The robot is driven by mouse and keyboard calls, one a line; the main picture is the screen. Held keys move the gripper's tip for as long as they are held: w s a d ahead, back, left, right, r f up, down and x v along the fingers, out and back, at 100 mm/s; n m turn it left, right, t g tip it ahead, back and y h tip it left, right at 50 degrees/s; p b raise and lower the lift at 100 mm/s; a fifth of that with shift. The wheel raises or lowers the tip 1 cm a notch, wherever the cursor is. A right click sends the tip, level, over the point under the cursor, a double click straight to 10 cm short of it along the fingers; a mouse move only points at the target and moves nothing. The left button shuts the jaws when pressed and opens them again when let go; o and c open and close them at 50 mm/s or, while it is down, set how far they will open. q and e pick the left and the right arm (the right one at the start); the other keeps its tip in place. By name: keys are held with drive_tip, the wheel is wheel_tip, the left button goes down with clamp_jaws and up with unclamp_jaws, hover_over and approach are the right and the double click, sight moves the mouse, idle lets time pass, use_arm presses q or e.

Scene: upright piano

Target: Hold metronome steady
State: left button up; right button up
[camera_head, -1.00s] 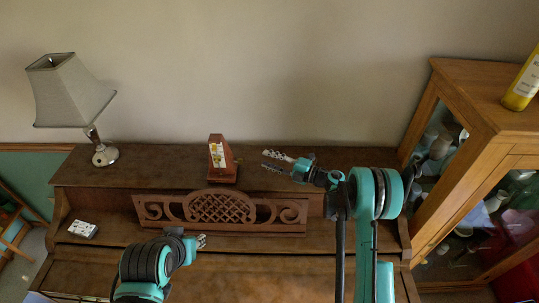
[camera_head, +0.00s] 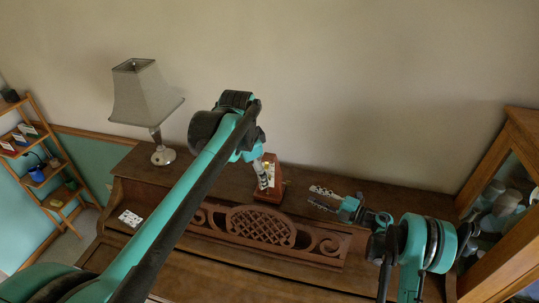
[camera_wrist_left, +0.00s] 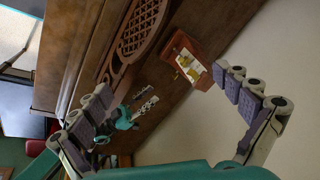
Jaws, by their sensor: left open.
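The metronome (camera_head: 276,173) is a reddish-brown wooden pyramid with a pale front, upright on the piano top. It also shows in the left wrist view (camera_wrist_left: 199,75), beyond my fingertips. My left gripper (camera_head: 262,172) is in front of the metronome in the head view and covers part of it; whether it touches cannot be told there. In the left wrist view my left gripper (camera_wrist_left: 163,82) has its fingers wide apart with nothing between the pads. My right gripper (camera_head: 324,198) is right of the metronome, apart from it, its fingers spread and empty.
A lamp (camera_head: 145,97) stands on the left of the piano top. A carved music stand (camera_head: 262,226) is below the metronome. A small white object (camera_head: 130,218) lies at the left. A glass-fronted cabinet (camera_head: 508,170) stands right, and a shelf (camera_head: 57,195) far left.

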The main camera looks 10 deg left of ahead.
sight(269, 156)
use_arm(q)
drive_tip(key=w+f+m+g, duration=0.1)
drive_tip(key=w+f+m, duration=0.1)
drive_tip(key=w, duration=0.3)
drive_tip(key=w+d+f+m+g, duration=0.1)
drive_tip(key=w+f+m, duration=0.2)
drive_tip(key=w+m, duration=0.1)
drive_tip(key=w+f+m+g, duration=0.1)
drive_tip(key=w+f+m, duration=0.1)
drive_tip(key=w, duration=0.5)
drive_tip(key=shift+d+f+m, duration=0.3)
drive_tip(key=shift+f+m, duration=0.1)
drive_tip(key=shift+w+f, duration=0.15)
drive_tip(key=shift+f, duration=0.35)
wheel_tip(269, 156, down, 7)
drive_tip(key=shift+f, duration=0.15)
